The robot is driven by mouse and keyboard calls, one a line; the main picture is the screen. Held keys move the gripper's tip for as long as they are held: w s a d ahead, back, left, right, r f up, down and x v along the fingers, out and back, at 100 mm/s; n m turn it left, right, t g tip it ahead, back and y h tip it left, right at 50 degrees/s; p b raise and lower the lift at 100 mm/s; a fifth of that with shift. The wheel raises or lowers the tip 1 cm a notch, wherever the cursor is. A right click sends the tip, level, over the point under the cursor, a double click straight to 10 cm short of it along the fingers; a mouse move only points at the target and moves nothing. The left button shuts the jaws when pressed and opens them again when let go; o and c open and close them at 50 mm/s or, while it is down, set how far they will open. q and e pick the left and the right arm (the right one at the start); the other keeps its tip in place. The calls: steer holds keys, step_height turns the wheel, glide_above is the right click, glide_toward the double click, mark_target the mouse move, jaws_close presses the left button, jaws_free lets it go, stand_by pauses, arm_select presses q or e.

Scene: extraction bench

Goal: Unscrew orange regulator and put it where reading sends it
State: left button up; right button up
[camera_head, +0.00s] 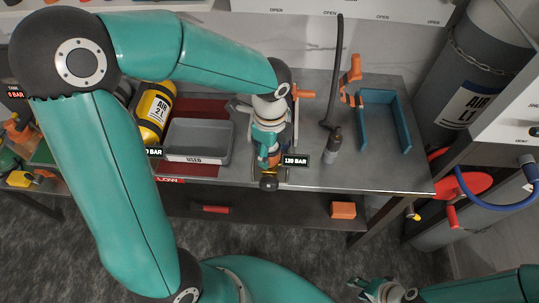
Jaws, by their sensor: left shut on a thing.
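My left gripper (268,150) reaches down over the bench and is shut on the orange regulator (275,158), which is mostly hidden by the fingers. A black sign beside it (296,160) reads 120 BAR. A dark round end (268,183) shows just below the gripper at the bench's front edge. A grey tray marked USED (197,158) stands left of the gripper, and it looks empty. A blue open-sided holder (402,120) stands to the right. My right gripper (376,289) is low at the bottom edge, away from the bench; its finger opening is unclear.
A yellow AIR cylinder (154,112) lies left of the grey tray. A black hose (334,75) with a grey end and an orange fitting (350,76) stand right of the gripper. An orange block (342,210) sits on the lower shelf. A red wheel (465,184) is at right.

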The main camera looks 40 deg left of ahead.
arm_select(q)
steer(key=shift+n, duration=0.4)
jaws_close()
steer(key=shift+r+p, duration=0.2)
steer(key=shift+p, duration=0.1)
steer(key=shift+r+p, duration=2)
steer(key=shift+r, duration=0.4)
